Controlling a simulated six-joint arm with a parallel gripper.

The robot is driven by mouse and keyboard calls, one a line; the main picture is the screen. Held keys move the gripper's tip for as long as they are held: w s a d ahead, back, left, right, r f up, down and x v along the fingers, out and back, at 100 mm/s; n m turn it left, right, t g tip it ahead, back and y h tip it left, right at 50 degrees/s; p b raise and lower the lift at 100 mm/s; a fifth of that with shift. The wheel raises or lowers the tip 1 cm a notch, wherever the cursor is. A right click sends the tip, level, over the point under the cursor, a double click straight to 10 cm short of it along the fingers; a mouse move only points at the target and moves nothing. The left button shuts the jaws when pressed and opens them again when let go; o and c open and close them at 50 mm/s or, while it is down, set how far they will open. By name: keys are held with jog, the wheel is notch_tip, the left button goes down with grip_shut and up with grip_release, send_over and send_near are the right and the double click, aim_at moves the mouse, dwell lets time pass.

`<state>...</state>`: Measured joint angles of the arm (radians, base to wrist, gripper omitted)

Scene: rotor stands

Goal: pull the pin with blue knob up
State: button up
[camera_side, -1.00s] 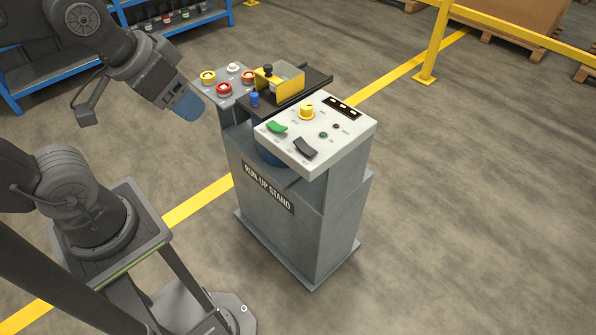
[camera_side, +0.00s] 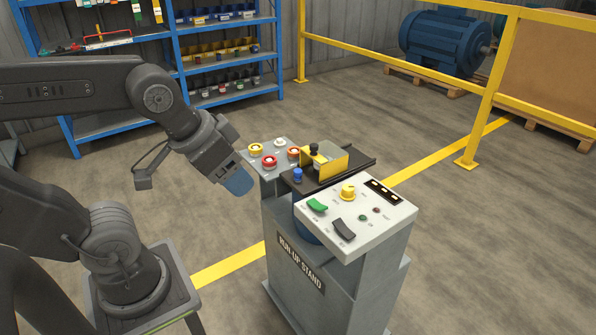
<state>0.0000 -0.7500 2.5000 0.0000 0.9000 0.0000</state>
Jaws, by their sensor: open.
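The pin with the blue knob (camera_side: 298,175) stands upright at the near left end of the dark plate on the run-up stand (camera_side: 330,290). My gripper (camera_side: 238,183) is left of the blue knob and apart from it, pointing down and to the right, with blue-grey fingers. It is open and holds nothing that I can see. The gap between the fingers is hidden from this side. The pin's shaft below the knob is mostly hidden.
A yellow bracket with a black knob (camera_side: 314,149) stands just behind the pin. Yellow, red and white buttons (camera_side: 270,160) are on the left panel. The right panel (camera_side: 385,225) has green and black levers and a yellow knob. Shelves (camera_side: 215,60) and a yellow railing are behind.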

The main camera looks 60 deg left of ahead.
jog(key=shift+c, duration=0.6)
jog(key=w+a+f+t, duration=0.1)
jog(key=w+a, duration=0.1)
jog(key=w, duration=0.2)
jog(key=w+a+f+y, duration=0.1)
jog(key=w+f, duration=0.1)
jog(key=w, duration=0.2)
jog(key=w+a+f+t, duration=0.1)
jog(key=w+a+f, duration=0.1)
jog(key=w, duration=0.2)
jog(key=shift+a+f+t+y, duration=0.25)
jog(key=shift+a+t+y, duration=0.05)
jog(key=shift+c, duration=0.2)
jog(key=t+y, duration=0.1)
jog(key=t, duration=0.5)
send_near(295, 174)
jog(key=w+d+r, duration=0.1)
jog(key=w+d, duration=0.2)
jog(key=d, duration=0.1)
jog(key=s+a+f+n+t+y, duration=0.2)
jog(key=s+f+n+t, duration=0.15)
jog(key=s, duration=0.25)
jog(key=shift+m, duration=0.25)
jog(key=x, duration=1.4)
jog(key=shift+a+f, duration=0.25)
jog(key=shift+f, duration=0.15)
